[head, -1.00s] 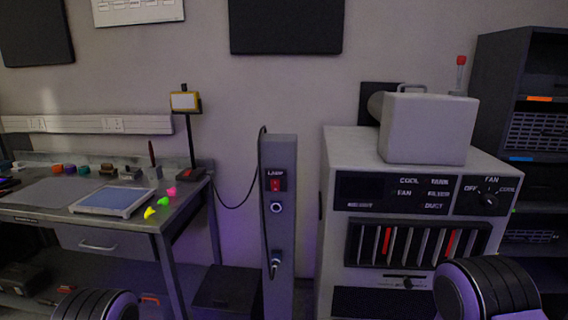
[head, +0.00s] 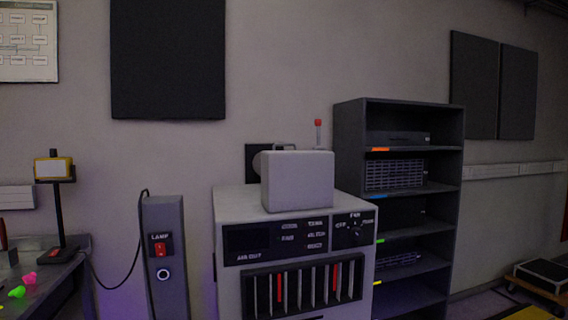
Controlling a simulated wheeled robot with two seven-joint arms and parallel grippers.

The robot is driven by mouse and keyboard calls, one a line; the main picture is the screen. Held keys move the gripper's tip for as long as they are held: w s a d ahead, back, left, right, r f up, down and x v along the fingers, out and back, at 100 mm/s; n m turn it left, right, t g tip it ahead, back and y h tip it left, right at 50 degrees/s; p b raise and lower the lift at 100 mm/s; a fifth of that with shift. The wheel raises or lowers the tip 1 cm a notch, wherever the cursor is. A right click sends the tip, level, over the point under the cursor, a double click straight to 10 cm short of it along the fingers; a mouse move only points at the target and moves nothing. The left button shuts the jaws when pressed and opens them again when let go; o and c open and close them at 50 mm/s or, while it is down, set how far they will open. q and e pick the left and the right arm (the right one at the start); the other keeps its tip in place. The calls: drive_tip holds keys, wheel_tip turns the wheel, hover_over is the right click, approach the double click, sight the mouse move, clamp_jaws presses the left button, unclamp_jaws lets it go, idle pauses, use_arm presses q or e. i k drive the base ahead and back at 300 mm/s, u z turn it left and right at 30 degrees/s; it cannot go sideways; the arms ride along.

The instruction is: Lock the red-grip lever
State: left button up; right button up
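A lever with a red grip (head: 318,122) stands upright behind the light grey box on top of the cooling cabinet (head: 230,215). Its thin stem runs down behind the grey box (head: 297,182), so its base is hidden. I cannot tell from here whether it is locked. Neither of my grippers shows in the head view.
A grey post (head: 164,215) with a red lamp switch (head: 159,249) stands left of the cabinet. A dark shelf unit (head: 350,130) stands behind it to the right. A workbench (head: 60,290) with a yellow-framed lamp (head: 53,168) is at the far left. Floor shows at the lower right.

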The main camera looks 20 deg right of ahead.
sight(318, 122)
drive_tip(key=k, duration=1.05)
drive_tip(key=z, duration=0.8)
drive_tip(key=i, duration=0.75)
drive_tip(key=z, duration=0.6)
drive_tip(key=i, duration=1)
drive_tip(key=u, duration=0.35)
